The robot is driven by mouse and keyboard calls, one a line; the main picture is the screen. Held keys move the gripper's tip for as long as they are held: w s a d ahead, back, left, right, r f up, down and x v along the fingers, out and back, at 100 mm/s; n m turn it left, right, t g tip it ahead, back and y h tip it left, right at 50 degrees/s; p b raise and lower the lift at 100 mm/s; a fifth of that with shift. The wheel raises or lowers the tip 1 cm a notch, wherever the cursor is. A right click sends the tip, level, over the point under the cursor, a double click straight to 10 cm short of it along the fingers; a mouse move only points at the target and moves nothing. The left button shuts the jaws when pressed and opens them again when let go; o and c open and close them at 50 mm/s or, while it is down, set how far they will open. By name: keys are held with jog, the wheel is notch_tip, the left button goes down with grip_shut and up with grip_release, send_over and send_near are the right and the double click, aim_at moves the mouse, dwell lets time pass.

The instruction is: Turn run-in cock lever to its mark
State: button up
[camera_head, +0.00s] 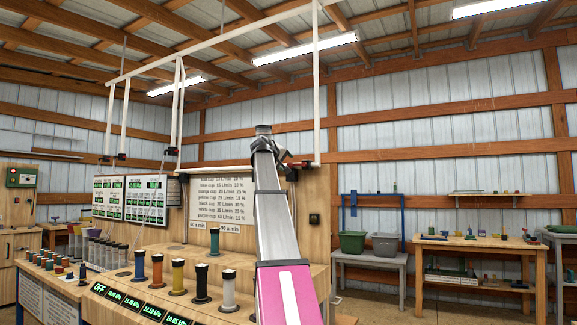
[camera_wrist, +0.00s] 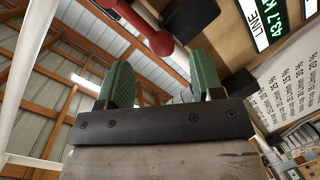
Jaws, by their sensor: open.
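A red bar with a rounded end (camera_wrist: 138,24), which looks like the cock lever, shows at the top of the wrist view, beyond my fingertips. My gripper (camera_wrist: 162,75) is open, its two green pads apart with nothing held between them. The red bar appears apart from both pads. In the head view my arm reaches up in front of the panel wall and hides my fingers and the lever. I cannot make out the lever's mark.
A white pipe frame (camera_head: 317,80) hangs from the roof beside my arm. A bench (camera_head: 150,290) with several coloured cylinders (camera_head: 178,277) and green displays stands in front. A dark block (camera_wrist: 190,16) and a lit display (camera_wrist: 275,18) are close to my gripper. A side table (camera_head: 480,245) is at the right.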

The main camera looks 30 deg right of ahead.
aim_at(289, 164)
jog(key=shift+x, duration=1.9)
grip_shut()
